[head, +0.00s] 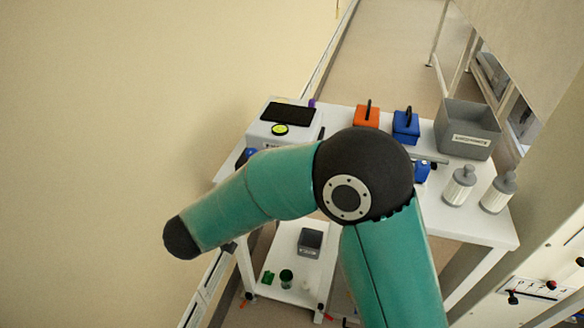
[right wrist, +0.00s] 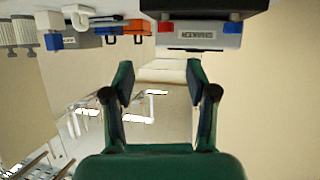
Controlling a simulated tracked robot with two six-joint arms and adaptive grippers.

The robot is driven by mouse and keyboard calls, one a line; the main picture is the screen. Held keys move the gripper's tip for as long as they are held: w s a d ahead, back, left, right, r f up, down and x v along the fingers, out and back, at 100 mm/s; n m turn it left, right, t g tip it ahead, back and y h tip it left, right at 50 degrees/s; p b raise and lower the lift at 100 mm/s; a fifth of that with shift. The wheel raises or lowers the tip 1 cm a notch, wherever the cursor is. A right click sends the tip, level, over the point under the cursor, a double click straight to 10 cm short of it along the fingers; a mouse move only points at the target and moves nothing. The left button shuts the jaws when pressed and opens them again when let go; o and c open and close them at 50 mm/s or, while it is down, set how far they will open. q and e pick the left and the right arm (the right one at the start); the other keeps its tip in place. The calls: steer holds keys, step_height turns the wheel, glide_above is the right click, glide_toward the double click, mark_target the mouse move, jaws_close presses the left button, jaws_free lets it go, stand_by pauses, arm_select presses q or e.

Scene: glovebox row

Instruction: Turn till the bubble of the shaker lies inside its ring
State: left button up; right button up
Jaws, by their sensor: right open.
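The shaker (head: 263,133) is a white box with a black top at the far left of the table in the head view. A round yellow-green bubble level (head: 279,129) sits on its front top; the bubble's place against the ring is too small to tell. My arm covers part of the shaker's front. In the right wrist view the shaker (right wrist: 178,42) shows upside down at the top, with a red part (right wrist: 165,26) and a blue part (right wrist: 233,27) at its ends. My right gripper (right wrist: 159,75) is open and empty, apart from the shaker. My left gripper is not in view.
On the white table (head: 487,228) stand an orange box (head: 367,117), a blue box (head: 405,127), a grey bin (head: 467,130) and two grey-white bottles (head: 459,186). A lower shelf (head: 318,270) holds a small grey bin (head: 310,241) and a green cup (head: 287,278). A wall rises at left.

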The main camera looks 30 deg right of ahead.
steer(key=shift+t, duration=0.3)
steer(key=x, duration=0.5)
steer(key=p+x, duration=0.1)
steer(key=x, duration=0.9)
steer(key=shift+w+d+r, duration=0.15)
steer(key=shift+w+r, duration=0.05)
steer(key=shift+w, duration=0.35)
jaws_close()
steer(key=shift+p, duration=0.4)
